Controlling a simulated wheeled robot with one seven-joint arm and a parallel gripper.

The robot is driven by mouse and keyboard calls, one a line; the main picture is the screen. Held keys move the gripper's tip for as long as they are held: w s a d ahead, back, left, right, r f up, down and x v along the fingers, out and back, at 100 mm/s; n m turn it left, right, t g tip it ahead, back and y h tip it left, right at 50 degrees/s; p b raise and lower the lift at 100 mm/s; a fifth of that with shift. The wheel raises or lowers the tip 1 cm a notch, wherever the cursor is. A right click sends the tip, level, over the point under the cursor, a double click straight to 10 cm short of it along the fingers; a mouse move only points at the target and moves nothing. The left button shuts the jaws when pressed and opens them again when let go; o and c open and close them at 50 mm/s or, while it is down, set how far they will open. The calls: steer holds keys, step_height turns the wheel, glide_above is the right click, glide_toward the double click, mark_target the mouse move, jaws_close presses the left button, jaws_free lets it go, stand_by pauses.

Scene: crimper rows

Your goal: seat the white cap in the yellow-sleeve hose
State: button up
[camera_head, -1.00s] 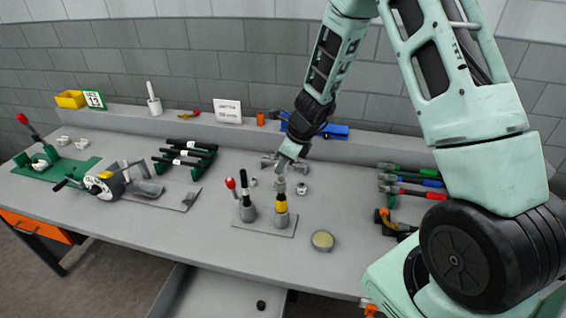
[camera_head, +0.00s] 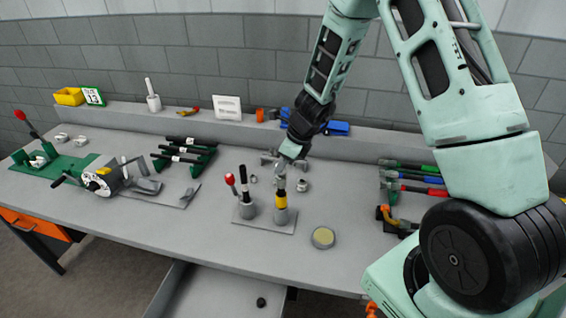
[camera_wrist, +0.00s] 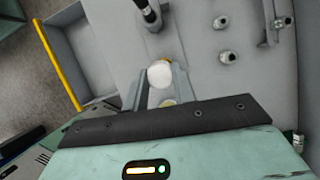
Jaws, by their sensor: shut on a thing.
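The white cap (camera_wrist: 160,74) shows as a round white face between my gripper's (camera_wrist: 161,80) two fingers, which are shut on it. In the head view my gripper (camera_head: 281,176) points down right over the top of the yellow-sleeve hose (camera_head: 281,202). That hose stands upright in a grey holder, a dark length showing above its yellow band. In the wrist view a small bit of yellow shows just beyond the cap. The cap is too small or hidden in the head view, and I cannot tell whether it touches or sits in the hose.
A black hose with a white band (camera_head: 244,184) and a red-knobbed lever (camera_head: 230,180) stand close left. A round tin (camera_head: 323,237) sits at the right front. Small metal fittings (camera_head: 302,185) lie behind. Coloured-handled tools (camera_head: 420,180) lie right, and an open drawer (camera_head: 215,295) is below.

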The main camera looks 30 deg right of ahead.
steer(key=shift+f+b, duration=0.55)
steer(key=shift+f, duration=0.15)
steer(key=o, duration=1)
steer(key=shift+r, duration=0.1)
steer(key=p+v, duration=0.1)
steer(key=v, duration=1.6)
steer(key=shift+r+p, duration=0.15)
steer(key=shift+p, duration=0.2)
